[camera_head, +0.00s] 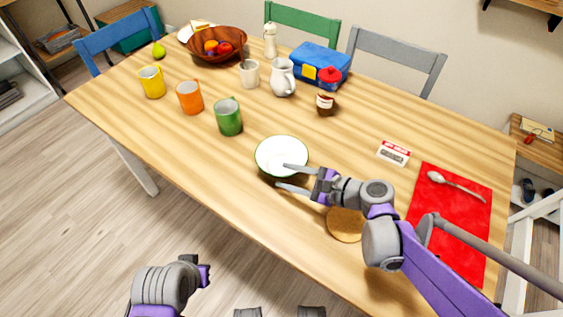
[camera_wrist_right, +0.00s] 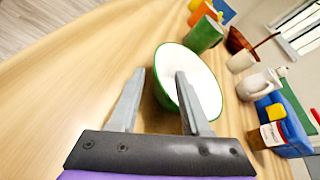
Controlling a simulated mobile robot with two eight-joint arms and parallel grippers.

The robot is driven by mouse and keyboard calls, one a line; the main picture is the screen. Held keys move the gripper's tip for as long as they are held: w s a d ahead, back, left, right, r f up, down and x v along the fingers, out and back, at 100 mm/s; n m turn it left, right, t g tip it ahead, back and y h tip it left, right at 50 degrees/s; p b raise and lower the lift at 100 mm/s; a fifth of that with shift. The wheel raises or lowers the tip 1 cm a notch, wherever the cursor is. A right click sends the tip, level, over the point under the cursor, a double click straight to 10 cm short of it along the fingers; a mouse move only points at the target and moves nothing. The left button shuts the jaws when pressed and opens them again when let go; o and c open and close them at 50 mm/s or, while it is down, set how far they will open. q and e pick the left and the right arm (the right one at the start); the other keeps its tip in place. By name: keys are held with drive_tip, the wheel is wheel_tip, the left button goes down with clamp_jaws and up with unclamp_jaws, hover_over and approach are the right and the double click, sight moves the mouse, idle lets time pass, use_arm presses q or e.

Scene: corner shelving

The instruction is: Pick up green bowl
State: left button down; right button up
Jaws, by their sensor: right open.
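The green bowl (camera_head: 281,152), white inside with a green rim, stands upright near the table's front edge. In the right wrist view the bowl (camera_wrist_right: 205,82) lies just ahead, partly covered by one finger. My right gripper (camera_head: 286,176) is open at the bowl's near side. In the wrist view its fingers (camera_wrist_right: 158,75) straddle the near rim, one over the white inside and one outside. I cannot tell whether they touch it. My left arm shows at the lower left, ending in what looks like its gripper body (camera_head: 204,275); no fingers can be made out.
A green mug (camera_head: 229,117), an orange mug (camera_head: 190,98) and a yellow mug (camera_head: 152,82) stand left of the bowl. A jar (camera_head: 326,104) and white jug (camera_head: 283,78) stand behind. A round tan item (camera_head: 345,225) lies under my right arm, beside a red mat (camera_head: 455,205).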

sight(282, 177)
drive_tip(key=b+x, duration=0.1)
drive_tip(key=x, duration=0.4)
drive_tip(key=shift+s+f, duration=0.1)
drive_tip(key=shift+s, duration=0.1)
clamp_jaws()
idle(1.1)
